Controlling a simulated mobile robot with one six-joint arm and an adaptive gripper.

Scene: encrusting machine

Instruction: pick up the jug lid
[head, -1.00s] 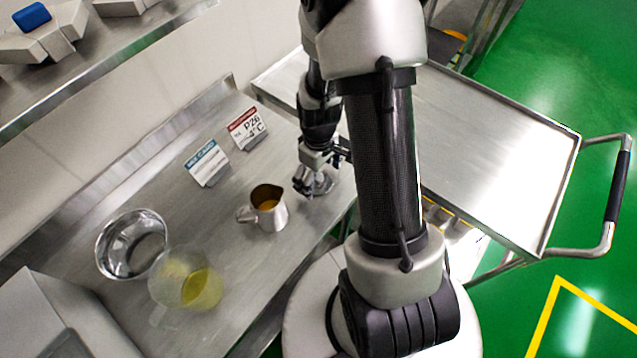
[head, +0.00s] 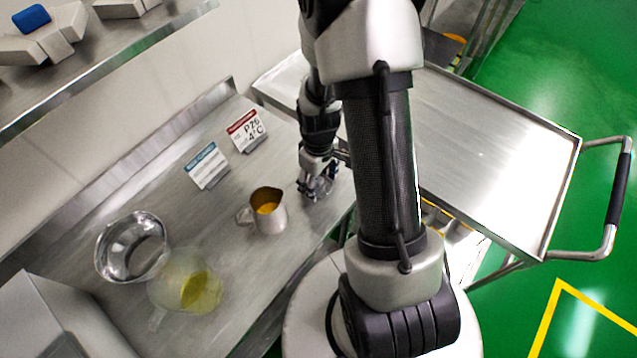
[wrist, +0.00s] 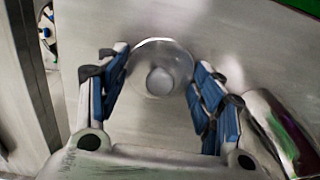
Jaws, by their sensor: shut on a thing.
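In the head view my gripper (head: 318,190) is low at the steel table, right of the small metal pitcher; the lid is hard to make out there. The see-through jug (head: 186,283) with yellow contents stands at the front left of the table.
The metal pitcher (head: 268,213) with orange contents stands close left of my gripper. A steel bowl (head: 131,246) and two sign cards, one blue-topped (head: 207,167) and one red-topped (head: 246,131), stand farther left and back. A steel cart (head: 500,150) is at the right.

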